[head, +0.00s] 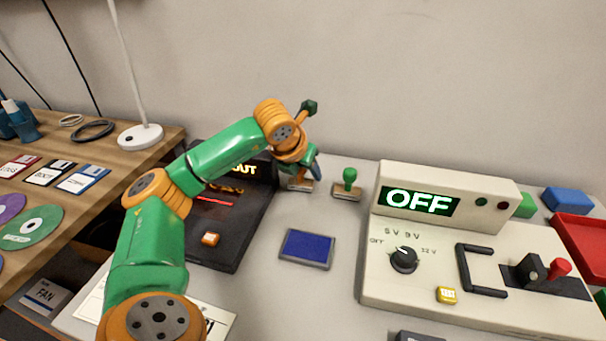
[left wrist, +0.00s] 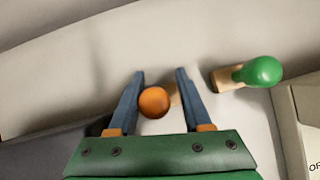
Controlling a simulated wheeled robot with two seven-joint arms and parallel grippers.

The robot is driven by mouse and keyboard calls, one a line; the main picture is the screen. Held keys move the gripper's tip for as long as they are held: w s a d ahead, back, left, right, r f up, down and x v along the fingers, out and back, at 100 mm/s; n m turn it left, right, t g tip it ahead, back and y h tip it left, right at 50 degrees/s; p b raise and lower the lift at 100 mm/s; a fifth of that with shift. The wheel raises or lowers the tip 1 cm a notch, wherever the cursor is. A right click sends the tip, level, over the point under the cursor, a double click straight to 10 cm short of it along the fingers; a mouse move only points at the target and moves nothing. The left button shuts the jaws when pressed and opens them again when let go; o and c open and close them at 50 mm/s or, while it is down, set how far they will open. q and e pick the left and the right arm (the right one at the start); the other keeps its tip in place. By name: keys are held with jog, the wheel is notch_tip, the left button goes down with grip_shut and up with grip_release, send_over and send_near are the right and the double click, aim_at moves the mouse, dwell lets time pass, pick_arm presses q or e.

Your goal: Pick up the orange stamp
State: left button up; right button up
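The orange stamp shows in the left wrist view as a round orange knob (left wrist: 154,102) between my two blue fingers. My left gripper (head: 310,170) is lowered over the stamp from above. My right gripper is in neither view.
A green stamp (head: 348,180) stands close to the right; it also shows in the left wrist view (left wrist: 262,72). A blue ink pad (head: 307,249) lies in front. A white power supply (head: 450,192) reading OFF stands further right. The dark panel (head: 222,235) is at the left.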

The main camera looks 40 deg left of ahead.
pick_arm(q)
grip_shut()
jog(key=shift+r, duration=0.2)
notch_tip(320, 180, up, 3)
jog(key=shift+w+f+p, duration=0.1)
jog(key=shift+p, duration=0.35)
jog(key=s+d+r+p, duration=0.2)
jog(key=s+d+r, duration=0.4)
jog(key=s+r, duration=0.4)
jog(key=s, duration=0.3)
jog(key=shift+a+f, duration=0.1)
